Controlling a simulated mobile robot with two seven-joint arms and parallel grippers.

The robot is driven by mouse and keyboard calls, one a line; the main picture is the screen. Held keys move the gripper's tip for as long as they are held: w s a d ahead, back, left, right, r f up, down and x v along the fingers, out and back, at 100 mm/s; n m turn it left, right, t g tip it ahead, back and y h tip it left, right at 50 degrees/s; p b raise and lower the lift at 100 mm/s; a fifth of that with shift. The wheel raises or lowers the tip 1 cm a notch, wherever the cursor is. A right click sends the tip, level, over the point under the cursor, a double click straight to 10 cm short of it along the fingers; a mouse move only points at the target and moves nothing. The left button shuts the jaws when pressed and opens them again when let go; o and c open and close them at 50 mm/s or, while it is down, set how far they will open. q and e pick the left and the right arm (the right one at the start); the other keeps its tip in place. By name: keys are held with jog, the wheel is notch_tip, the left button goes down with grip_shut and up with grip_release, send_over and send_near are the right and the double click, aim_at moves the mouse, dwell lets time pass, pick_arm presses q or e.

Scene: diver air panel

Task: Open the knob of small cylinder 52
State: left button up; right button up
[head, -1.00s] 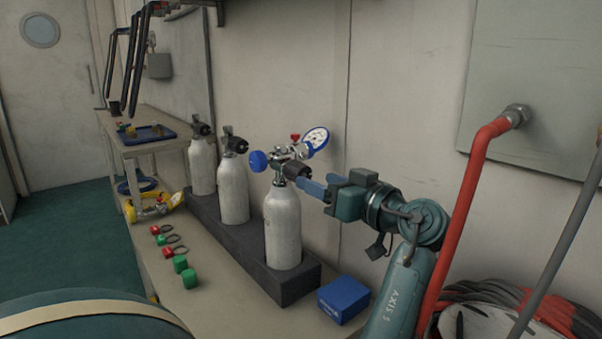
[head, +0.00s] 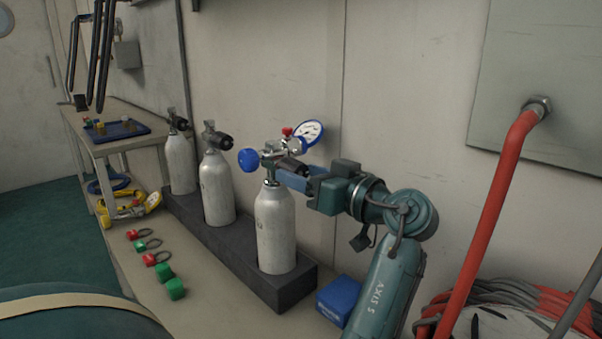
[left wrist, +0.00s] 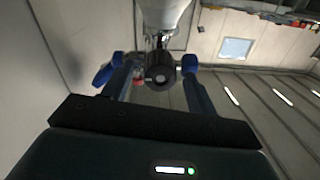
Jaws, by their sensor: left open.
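Three small grey cylinders stand in a row; the nearest (head: 276,228) carries a valve with a black knob (head: 293,167), a blue knob (head: 248,161), a red knob (head: 287,131) and a blue-rimmed gauge (head: 309,133). I cannot read which one is 52. My left gripper (head: 289,174) is at the nearest cylinder's black knob. In the left wrist view the black knob (left wrist: 158,76) sits between the open fingers, near their tips, with the cylinder (left wrist: 164,14) above it. I cannot tell whether the fingers touch the knob. My right gripper is not in view.
A dark block (head: 290,287) holds the cylinders. The middle (head: 217,190) and far (head: 180,163) cylinders have black knobs too. A blue box (head: 339,299) lies beside my arm. Green and red caps (head: 165,272) lie on the bench. A red pipe (head: 488,220) stands at the right.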

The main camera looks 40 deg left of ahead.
pick_arm(q)
jog(key=shift+c, duration=0.6)
jog(key=c, duration=0.9)
jog(key=shift+f+b, duration=0.1)
jog(key=shift+b, duration=0.25)
